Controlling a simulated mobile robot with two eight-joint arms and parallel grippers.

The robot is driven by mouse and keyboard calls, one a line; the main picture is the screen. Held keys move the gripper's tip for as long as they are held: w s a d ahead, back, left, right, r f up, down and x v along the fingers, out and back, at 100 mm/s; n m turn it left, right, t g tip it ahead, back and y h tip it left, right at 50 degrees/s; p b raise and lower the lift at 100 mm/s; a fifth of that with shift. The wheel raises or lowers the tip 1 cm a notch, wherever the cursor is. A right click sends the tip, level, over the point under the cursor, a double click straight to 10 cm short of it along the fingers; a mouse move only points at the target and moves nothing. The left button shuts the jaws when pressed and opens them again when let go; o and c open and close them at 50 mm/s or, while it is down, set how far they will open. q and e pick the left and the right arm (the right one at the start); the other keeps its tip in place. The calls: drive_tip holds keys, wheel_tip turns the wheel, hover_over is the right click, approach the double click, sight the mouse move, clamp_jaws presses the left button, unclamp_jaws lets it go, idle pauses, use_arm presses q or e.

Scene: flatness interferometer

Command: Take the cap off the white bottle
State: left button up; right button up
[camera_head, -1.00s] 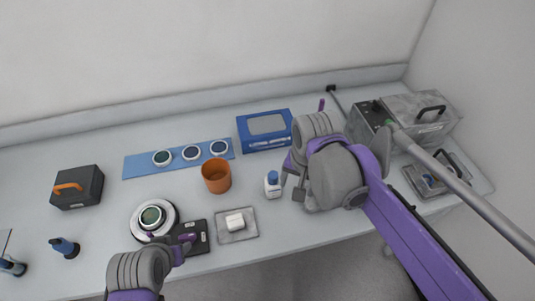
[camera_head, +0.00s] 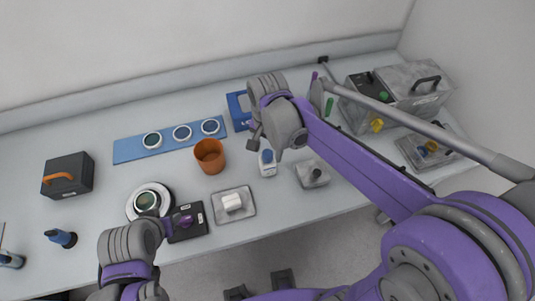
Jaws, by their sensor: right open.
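The white bottle (camera_head: 268,169) stands upright near the middle of the bench, with its blue cap (camera_head: 267,156) on top. My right gripper (camera_head: 253,136) is open and empty, just behind and to the left of the cap in the picture. It looks apart from the bottle, though the height gap is hard to judge. My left gripper (camera_head: 168,222) is at the lower left, beside a black box; its fingers are too small and partly hidden to tell their state.
An orange cup (camera_head: 209,157) stands left of the bottle. A grey tray with a white block (camera_head: 233,202) and a grey plate with a knob (camera_head: 312,174) lie nearby. A blue box (camera_head: 236,112) is behind my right gripper. Three round pieces lie on a blue mat (camera_head: 130,150).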

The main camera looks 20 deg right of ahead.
drive_tip(key=shift+f, duration=0.9)
drive_tip(key=shift+c, duration=0.2)
clamp_jaws()
drive_tip(key=shift+r, duration=0.15)
